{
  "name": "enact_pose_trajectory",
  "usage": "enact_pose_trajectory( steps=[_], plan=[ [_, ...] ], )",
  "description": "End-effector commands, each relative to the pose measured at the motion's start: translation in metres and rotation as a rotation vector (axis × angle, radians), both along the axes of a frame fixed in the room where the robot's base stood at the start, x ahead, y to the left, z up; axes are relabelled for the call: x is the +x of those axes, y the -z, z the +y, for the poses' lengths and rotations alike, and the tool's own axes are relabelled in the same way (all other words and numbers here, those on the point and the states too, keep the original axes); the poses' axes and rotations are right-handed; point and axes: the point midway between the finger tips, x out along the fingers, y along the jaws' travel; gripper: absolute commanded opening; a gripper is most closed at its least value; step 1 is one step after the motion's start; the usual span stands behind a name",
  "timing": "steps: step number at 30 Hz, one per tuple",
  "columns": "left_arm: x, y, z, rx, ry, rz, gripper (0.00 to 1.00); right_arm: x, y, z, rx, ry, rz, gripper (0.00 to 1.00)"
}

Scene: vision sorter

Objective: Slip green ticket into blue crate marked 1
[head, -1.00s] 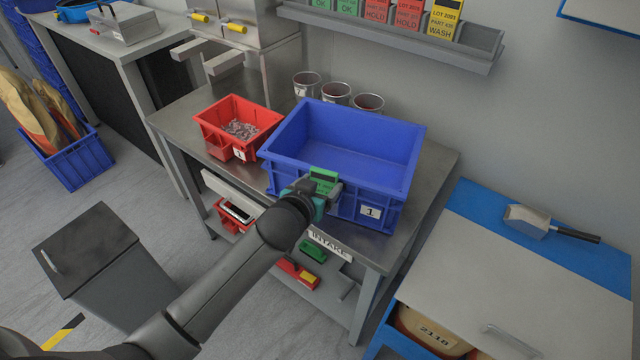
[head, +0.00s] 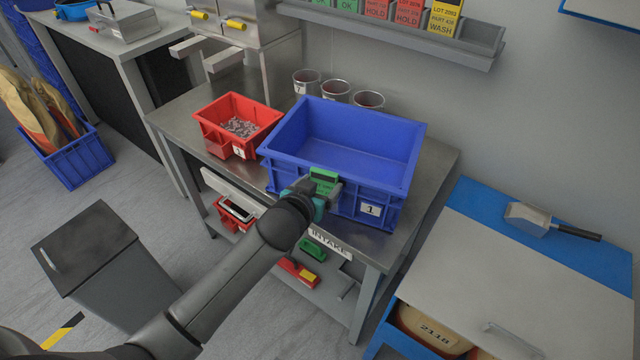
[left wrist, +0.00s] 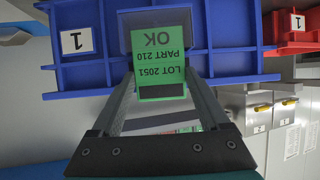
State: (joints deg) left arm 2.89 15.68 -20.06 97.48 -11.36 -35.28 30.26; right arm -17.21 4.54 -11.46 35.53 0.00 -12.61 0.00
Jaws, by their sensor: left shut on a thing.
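The green ticket (head: 323,181) is held upright in my left gripper (head: 318,190). In the left wrist view the ticket (left wrist: 160,60) sits between the two fingers, with "LOT 2051 PART 210 OK" upside down on it. My left gripper (left wrist: 165,85) is shut on it. The blue crate marked 1 (head: 371,210) stands on the steel table; its inside looks empty. The ticket is at the crate's front wall, left of the white label 1. In the left wrist view the crate (left wrist: 85,80) is behind the ticket; I cannot tell whether they touch. My right gripper is not in view.
A small red bin (head: 222,148) with small parts stands left of the crate. Several metal cups (head: 336,92) are behind it. A rack of tickets (head: 395,32) hangs on the wall. A blue-topped cabinet with a scoop (head: 530,220) is at right.

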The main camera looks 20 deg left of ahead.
Motion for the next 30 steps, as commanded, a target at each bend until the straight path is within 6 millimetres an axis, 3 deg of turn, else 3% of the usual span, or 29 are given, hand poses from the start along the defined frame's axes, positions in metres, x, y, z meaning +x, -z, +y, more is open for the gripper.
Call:
enact_pose_trajectory(
  steps=[25,26,30],
  plan=[
    [-0.0001,0.0061,0.0,0.0,0.0,0.0,0.39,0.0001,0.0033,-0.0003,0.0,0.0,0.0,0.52],
    [-0.0001,0.0061,0.0,0.0,0.0,0.0,0.8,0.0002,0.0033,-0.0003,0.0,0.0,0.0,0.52],
    [-0.0001,0.0061,0.0,0.0,0.0,0.0,0.96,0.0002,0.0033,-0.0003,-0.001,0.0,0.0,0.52]
  ],
)
